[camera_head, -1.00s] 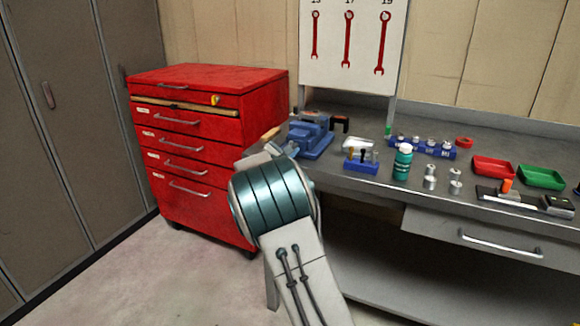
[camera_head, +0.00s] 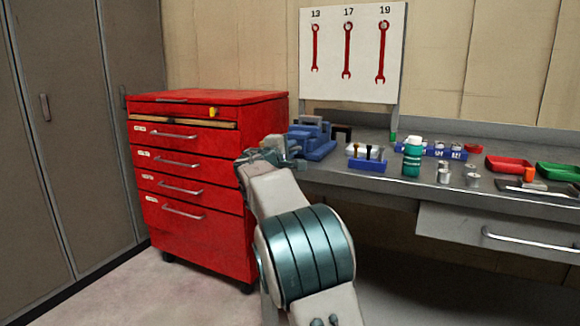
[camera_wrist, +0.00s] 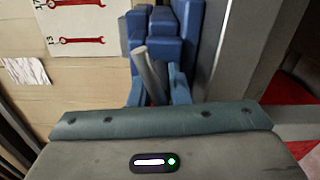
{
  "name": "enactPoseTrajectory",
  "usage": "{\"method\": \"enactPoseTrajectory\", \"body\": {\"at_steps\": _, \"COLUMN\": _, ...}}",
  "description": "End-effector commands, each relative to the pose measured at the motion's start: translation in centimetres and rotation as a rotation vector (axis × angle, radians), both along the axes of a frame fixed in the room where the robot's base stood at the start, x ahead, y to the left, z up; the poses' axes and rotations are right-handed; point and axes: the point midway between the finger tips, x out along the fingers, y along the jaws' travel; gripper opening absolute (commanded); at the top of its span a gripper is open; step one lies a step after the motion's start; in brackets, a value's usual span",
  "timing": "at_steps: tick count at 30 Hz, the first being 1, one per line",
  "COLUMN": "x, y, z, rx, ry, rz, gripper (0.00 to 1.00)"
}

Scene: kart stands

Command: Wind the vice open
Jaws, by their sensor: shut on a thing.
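The blue vice (camera_head: 312,139) stands on the left end of the workbench. It shows in the wrist view (camera_wrist: 166,50) at the top, just beyond my gripper. My gripper (camera_head: 277,152) is at the vice's near left side. In the wrist view, my gripper (camera_wrist: 157,92) is shut on the grey bar of the vice handle (camera_wrist: 151,72), which stands tilted between the fingers. The lower end of the bar is hidden behind the gripper body. I cannot tell from these frames how wide the vice jaws stand.
A red drawer cabinet (camera_head: 190,215) stands close to the left of my gripper. On the workbench (camera_head: 400,189), to the right of the vice, are a blue tool holder (camera_head: 367,164), a green bottle (camera_head: 412,160), metal cylinders, a red tray (camera_head: 508,166) and a green tray (camera_head: 560,172).

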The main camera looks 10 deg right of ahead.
Motion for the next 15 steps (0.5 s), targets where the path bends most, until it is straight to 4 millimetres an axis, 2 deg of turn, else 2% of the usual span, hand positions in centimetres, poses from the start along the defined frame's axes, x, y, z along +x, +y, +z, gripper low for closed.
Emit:
{"method": "enactPoseTrajectory", "body": {"at_steps": 1, "x": -0.01, "y": -0.02, "z": -0.71, "rx": 0.032, "ry": -0.024, "rz": 0.0, "gripper": 0.0}}
{"method": "enactPoseTrajectory", "body": {"at_steps": 15, "x": 0.02, "y": 0.05, "z": -0.28, "rx": 0.235, "ry": -0.169, "rz": 0.001, "gripper": 0.0}}
